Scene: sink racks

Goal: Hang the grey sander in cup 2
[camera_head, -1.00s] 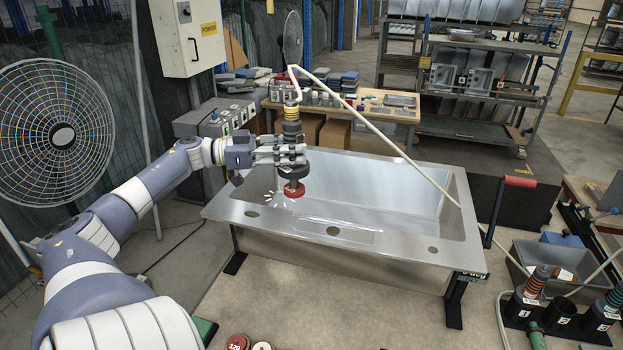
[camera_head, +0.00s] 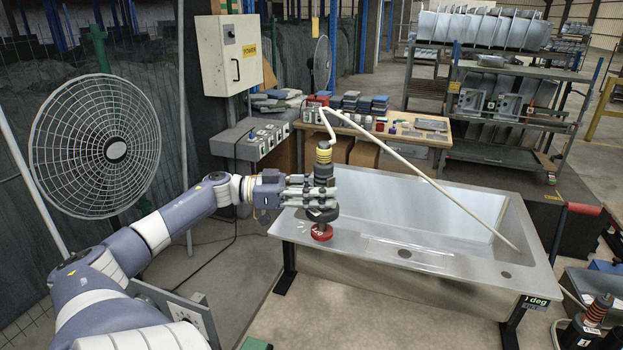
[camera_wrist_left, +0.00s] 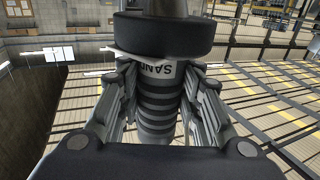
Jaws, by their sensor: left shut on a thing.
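The sander is upright over the left rim of the steel sink (camera_head: 385,284); I cannot tell whether the disc touches the metal. In the left wrist view, the fingers close around the sander's ringed grey body (camera_wrist_left: 157,105), which carries a partly hidden label. At the lower right edge, an orange-ringed tool (camera_head: 598,309) stands in a black cup (camera_head: 578,336). Cup 2 is not readable now. My right gripper is out of view.
A pale hose (camera_head: 420,175) runs from the sander's top across the sink to its right side. A large fan (camera_head: 100,145) stands at the left. A red-handled lever (camera_head: 583,209) is right of the sink. A workbench (camera_head: 420,140) stands behind.

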